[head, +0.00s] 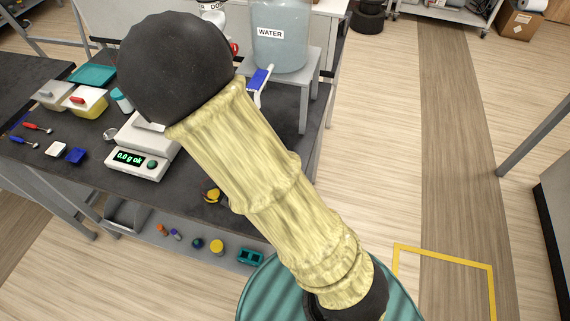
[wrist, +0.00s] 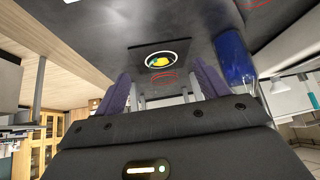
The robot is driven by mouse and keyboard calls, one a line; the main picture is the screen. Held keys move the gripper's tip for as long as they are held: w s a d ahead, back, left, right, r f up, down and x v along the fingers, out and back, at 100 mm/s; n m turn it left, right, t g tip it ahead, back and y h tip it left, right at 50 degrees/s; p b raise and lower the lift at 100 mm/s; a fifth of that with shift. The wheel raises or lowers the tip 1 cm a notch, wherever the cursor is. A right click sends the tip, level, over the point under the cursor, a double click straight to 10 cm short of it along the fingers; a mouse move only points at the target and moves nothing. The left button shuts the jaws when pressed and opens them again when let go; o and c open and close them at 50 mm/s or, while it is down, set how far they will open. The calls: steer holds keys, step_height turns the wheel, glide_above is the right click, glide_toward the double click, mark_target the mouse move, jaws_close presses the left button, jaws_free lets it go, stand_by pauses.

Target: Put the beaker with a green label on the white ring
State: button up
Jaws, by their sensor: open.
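A white ring (wrist: 176,56) lies on a dark surface in the wrist view. A small yellow thing with a bit of green (wrist: 160,61) shows inside it; I cannot tell what it is. My gripper (wrist: 162,88) is open, with purple fingers apart on either side and nothing seen between them. The ring appears beyond the fingertips. In the head view my yellow-sleeved arm hides the gripper and part of the bench. I cannot make out a beaker with a green label in either view.
The dark bench holds a balance (head: 134,164), trays (head: 94,75), spoons and a water tank (head: 281,40) on a stand (head: 306,84). A blue cylinder (wrist: 235,57) is close right of my fingers. Small items lie on the lower shelf (head: 145,230).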

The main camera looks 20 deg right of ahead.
steer(key=s+d+r+n+g+y, duration=0.3)
steer(key=s+d+r+n+g, duration=0.1)
steer(key=s+d+r, duration=0.3)
steer(key=s+r+n, duration=0.1)
steer(key=s+r, duration=0.1)
steer(key=s, duration=0.1)
steer(key=shift+r+n, duration=0.15)
steer(key=shift+n, duration=0.25)
stand_by(0.8)
